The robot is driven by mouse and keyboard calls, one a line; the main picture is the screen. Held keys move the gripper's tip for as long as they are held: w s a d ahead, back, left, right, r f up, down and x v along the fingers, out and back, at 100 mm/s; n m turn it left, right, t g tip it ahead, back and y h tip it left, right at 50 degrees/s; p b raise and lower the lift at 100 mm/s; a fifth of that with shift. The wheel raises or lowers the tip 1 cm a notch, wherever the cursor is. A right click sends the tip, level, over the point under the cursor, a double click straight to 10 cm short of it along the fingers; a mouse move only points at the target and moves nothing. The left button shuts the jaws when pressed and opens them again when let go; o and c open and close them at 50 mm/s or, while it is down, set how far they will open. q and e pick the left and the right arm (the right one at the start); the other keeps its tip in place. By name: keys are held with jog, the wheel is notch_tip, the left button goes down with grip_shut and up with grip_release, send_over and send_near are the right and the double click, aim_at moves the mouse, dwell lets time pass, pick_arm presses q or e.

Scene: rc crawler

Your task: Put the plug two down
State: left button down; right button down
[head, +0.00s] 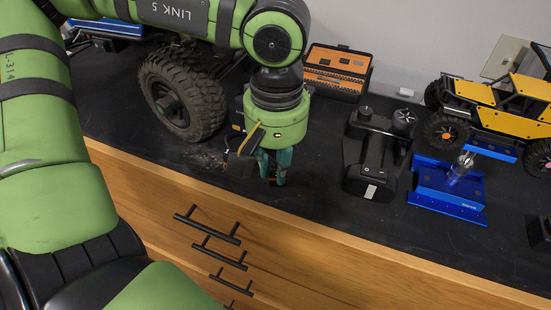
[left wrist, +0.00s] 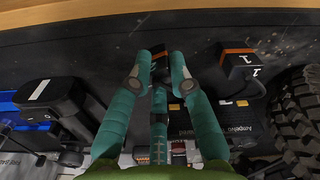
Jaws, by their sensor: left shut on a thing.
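My left gripper (head: 273,180) points down over the black bench top near its front edge. In the left wrist view its teal fingers (left wrist: 160,72) are closed around a small dark plug with an orange band (left wrist: 159,57). The fingers hide most of this plug and I cannot read a number on it. I cannot tell whether it touches the bench. A second plug, black with an orange stripe and marked 1 (left wrist: 240,64), is beside the gripper, on the right in that view. It also shows left of the fingers in the head view (head: 239,166). My right gripper is not in view.
A black transmitter (head: 376,155) stands right of the gripper. Beyond it are a blue stand (head: 445,195) and a yellow crawler (head: 500,105). A big tyre (head: 180,95) is at left, an orange-and-black case (head: 337,72) behind. Drawers (head: 220,245) lie below the front edge.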

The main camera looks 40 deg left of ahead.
aim_at(276, 168)
pick_arm(q)
jog(key=shift+s+f+b, duration=0.1)
jog(key=shift+f+b, duration=0.15)
jog(key=shift+b, duration=0.1)
jog(key=c, duration=1.1)
grip_release()
jog(key=shift+r, duration=0.1)
jog(key=shift+c, duration=0.2)
jog(key=shift+r, duration=0.1)
jog(key=shift+r+p, duration=0.2)
jog(key=shift+p, duration=0.3)
notch_tip(276, 168, up, 12)
jog(key=shift+d+b, duration=0.15)
jog(key=shift+b, duration=0.3)
